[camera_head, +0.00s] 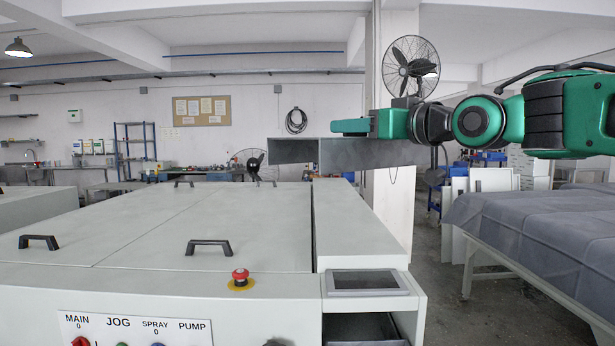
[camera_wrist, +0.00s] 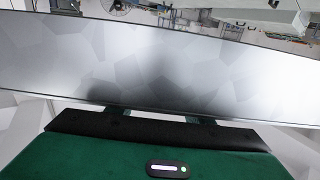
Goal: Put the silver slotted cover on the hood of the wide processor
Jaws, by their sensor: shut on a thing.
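The silver cover (camera_head: 365,155) is a grey metal piece with flat faces. My gripper (camera_head: 345,131) is shut on it and holds it in the air above the back right part of the wide processor. In the wrist view the cover (camera_wrist: 170,65) spans the whole width as a broad metal face, just beyond my gripper (camera_wrist: 160,113). I cannot make out its slots. The wide processor (camera_head: 130,285) is the large pale grey machine with flat top panels and black handles. The cover appears apart from the top. I cannot tell which part is the hood.
A red stop button (camera_head: 240,276) and several black handles (camera_head: 208,246) stick up from the processor's top. An open-topped tray (camera_head: 365,281) sits at its front right corner. A cloth-covered table (camera_head: 530,225) stands right, across a strip of floor. A pillar (camera_head: 390,200) rises behind.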

